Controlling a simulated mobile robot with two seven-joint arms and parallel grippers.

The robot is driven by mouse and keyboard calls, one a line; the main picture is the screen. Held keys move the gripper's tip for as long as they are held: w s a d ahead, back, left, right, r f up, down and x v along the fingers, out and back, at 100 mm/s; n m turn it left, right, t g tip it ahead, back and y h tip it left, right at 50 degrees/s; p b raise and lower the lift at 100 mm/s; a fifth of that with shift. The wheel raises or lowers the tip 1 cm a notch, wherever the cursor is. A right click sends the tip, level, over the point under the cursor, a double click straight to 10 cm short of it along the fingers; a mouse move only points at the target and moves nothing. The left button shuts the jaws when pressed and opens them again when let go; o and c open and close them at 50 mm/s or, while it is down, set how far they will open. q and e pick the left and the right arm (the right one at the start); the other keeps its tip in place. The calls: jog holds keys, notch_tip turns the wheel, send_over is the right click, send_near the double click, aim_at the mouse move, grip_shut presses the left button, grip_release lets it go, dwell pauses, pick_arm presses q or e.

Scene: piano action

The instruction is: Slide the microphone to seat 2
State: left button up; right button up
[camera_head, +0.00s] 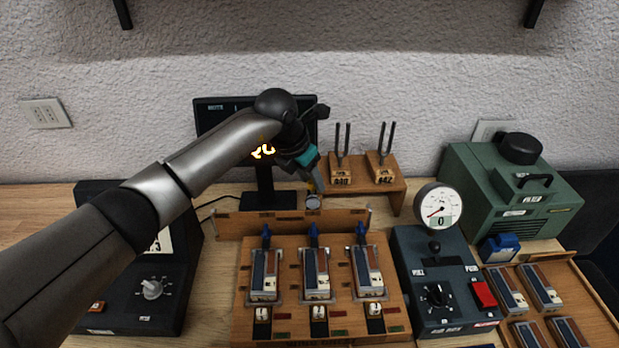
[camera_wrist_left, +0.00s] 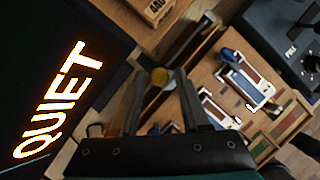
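The likely microphone, a small round grey-faced piece (camera_head: 313,202), is at the wooden rail (camera_head: 240,225) behind the three seats. My left gripper (camera_head: 317,188) points down just above it and partly hides it. The fingers stand apart, and I see no clear contact with the knob. The middle seat (camera_head: 316,272), likely seat 2, is roughly below the microphone in the picture. My right gripper is not in view.
A monitor (camera_head: 210,112) stands behind my left arm; it reads QUIET in the wrist view (camera_wrist_left: 55,100). Tuning forks stand on a wooden stand (camera_head: 396,187) at the right. A gauge box (camera_head: 410,262) flanks the seats, and a dark dial box (camera_head: 130,305) is at the left.

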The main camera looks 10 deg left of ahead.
pick_arm(q)
jog(key=shift+o, duration=0.8)
jog(key=v, duration=1.5)
jog(key=shift+a, duration=0.1)
